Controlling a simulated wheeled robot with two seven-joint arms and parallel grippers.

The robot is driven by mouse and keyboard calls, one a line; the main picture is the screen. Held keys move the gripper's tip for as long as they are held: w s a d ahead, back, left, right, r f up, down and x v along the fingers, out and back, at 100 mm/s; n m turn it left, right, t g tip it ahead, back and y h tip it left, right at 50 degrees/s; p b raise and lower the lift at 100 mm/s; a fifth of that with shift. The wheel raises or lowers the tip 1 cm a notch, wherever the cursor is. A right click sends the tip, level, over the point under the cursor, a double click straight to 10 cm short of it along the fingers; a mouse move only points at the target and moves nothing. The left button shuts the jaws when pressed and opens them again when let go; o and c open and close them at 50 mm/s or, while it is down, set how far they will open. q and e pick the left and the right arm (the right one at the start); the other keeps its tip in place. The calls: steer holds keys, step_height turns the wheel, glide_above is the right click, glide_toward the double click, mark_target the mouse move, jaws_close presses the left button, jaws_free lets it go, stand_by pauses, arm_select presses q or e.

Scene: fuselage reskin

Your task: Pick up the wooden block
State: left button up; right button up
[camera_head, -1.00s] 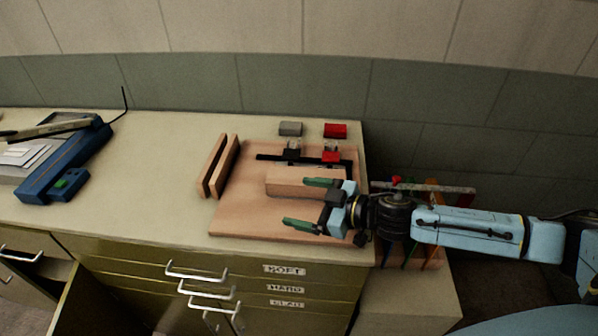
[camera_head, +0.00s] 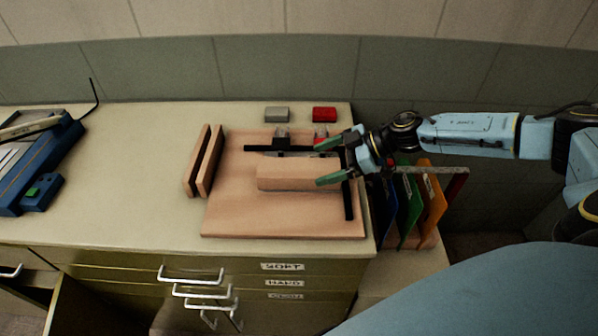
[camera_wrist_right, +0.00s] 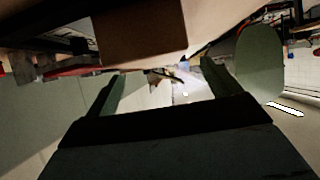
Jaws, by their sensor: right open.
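The wooden block (camera_head: 290,176) lies on the wooden board on the counter, long side running left to right. My right gripper (camera_head: 324,163) is open at the block's right end. In the head view its far finger shows behind the block and its near finger overlaps the block's front right end. Its height above the board is hard to judge. In the right wrist view, a dark brown block-like shape (camera_wrist_right: 140,30) fills the top, beyond the open, empty fingers (camera_wrist_right: 160,78). My left gripper is not in view.
The wooden board (camera_head: 250,222) carries a black frame (camera_head: 348,195) near the right gripper. Two upright wooden slats (camera_head: 203,160) stand left. Grey (camera_head: 276,114) and red (camera_head: 324,114) blocks lie behind. Coloured panels (camera_head: 430,197) stand right of the counter.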

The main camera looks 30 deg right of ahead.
mark_target(308, 168)
steer(key=x, duration=0.5)
steer(key=shift+w+d, duration=0.1)
steer(key=shift+w, duration=0.1)
steer(key=shift+w+a+f, duration=0.15)
steer(key=shift+a+f, duration=0.05)
steer(key=shift+a, duration=0.05)
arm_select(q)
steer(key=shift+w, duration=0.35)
